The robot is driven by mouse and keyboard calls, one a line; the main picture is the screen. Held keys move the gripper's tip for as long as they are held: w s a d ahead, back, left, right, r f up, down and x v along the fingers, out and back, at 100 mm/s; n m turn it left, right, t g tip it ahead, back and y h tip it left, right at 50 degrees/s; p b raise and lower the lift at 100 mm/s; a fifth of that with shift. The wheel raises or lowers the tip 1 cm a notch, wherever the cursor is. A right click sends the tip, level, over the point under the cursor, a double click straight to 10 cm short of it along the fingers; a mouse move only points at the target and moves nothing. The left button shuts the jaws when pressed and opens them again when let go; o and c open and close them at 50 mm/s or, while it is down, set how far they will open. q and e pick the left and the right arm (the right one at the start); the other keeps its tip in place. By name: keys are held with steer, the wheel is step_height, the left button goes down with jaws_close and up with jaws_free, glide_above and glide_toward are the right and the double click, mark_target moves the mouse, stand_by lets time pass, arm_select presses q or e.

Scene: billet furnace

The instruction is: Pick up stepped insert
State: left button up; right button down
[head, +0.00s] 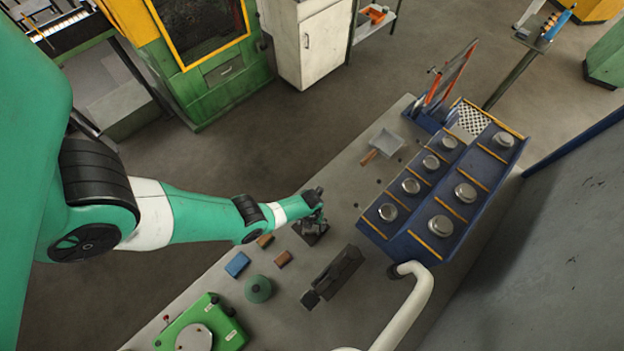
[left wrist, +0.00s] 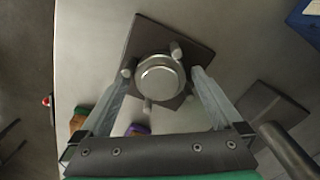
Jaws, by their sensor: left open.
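In the head view my left gripper (head: 314,212) is over the dark plate (head: 311,231) on the grey bench, and the round piece is not clear there. Similar round silver pieces (head: 465,192) stand in a blue rack (head: 408,246). My right gripper is not in view.
A dark vise-like block (head: 338,272) stands right of the plate. A blue block (head: 237,264), two brown blocks (head: 283,258) and a green dome (head: 258,289) lie nearer the front. A white curved pipe (head: 405,306) rises at the right.

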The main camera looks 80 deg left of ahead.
arm_select(q)
jaws_close()
stand_by(0.3)
steer(key=shift+r, duration=0.2)
